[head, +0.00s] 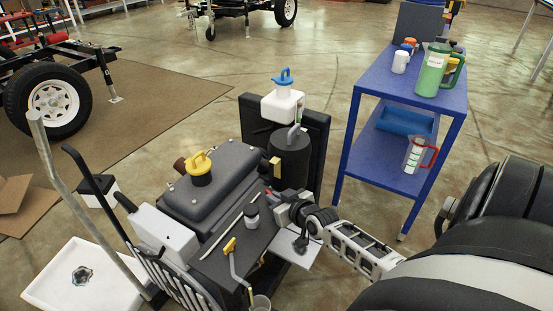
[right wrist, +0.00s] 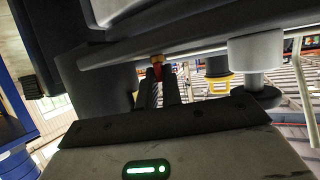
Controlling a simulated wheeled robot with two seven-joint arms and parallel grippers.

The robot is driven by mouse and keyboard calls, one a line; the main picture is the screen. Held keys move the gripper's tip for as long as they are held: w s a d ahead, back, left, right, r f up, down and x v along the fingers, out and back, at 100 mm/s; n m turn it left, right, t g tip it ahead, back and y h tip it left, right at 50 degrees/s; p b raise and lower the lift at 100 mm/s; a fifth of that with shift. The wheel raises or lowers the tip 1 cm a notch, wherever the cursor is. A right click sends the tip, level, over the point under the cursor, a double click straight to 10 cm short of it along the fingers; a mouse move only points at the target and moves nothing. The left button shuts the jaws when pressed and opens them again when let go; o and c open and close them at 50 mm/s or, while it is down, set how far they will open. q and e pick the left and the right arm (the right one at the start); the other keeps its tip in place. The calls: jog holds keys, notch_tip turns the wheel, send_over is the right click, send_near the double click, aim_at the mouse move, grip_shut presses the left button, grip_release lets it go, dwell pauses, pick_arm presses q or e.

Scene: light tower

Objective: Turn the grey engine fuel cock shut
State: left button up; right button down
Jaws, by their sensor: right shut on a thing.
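The grey engine (head: 215,180) with a yellow-capped filler stands in the middle of the head view. My right gripper (head: 276,197) reaches in from the right to the engine's near right side. In the right wrist view, the gripper (right wrist: 161,88) points at a small fuel cock with a brass fitting (right wrist: 157,58) and a red lever (right wrist: 158,71). The fingers are shut on the red lever, with its lower part hidden between them. The exact angle of the lever is hard to tell. My left gripper is not in view.
A white jug with a blue cap (head: 283,98) stands behind the engine. A blue cart (head: 345,120) with a green jug (head: 438,70) and a measuring jug (head: 417,155) is at the right. A white tray (head: 55,290) lies at the lower left. A dark bar crosses close above the gripper.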

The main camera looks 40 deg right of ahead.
jog(key=shift+a+r+m+h+p, duration=0.3)
jog(key=shift+m+h+p, duration=0.2)
jog(key=shift+p, duration=0.55)
jog(key=shift+a+f+m+g+h+p, duration=0.15)
jog(key=shift+m+g+h+p, duration=0.15)
jog(key=shift+m+h+p, duration=0.6)
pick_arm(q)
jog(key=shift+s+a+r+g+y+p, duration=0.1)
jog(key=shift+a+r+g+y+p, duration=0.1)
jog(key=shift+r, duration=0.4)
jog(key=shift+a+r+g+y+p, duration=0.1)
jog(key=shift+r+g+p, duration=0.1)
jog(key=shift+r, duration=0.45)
pick_arm(e)
jog(key=shift+w+f, duration=0.1)
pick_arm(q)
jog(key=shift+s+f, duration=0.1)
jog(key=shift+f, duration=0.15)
pick_arm(e)
jog(key=shift+h, duration=0.3)
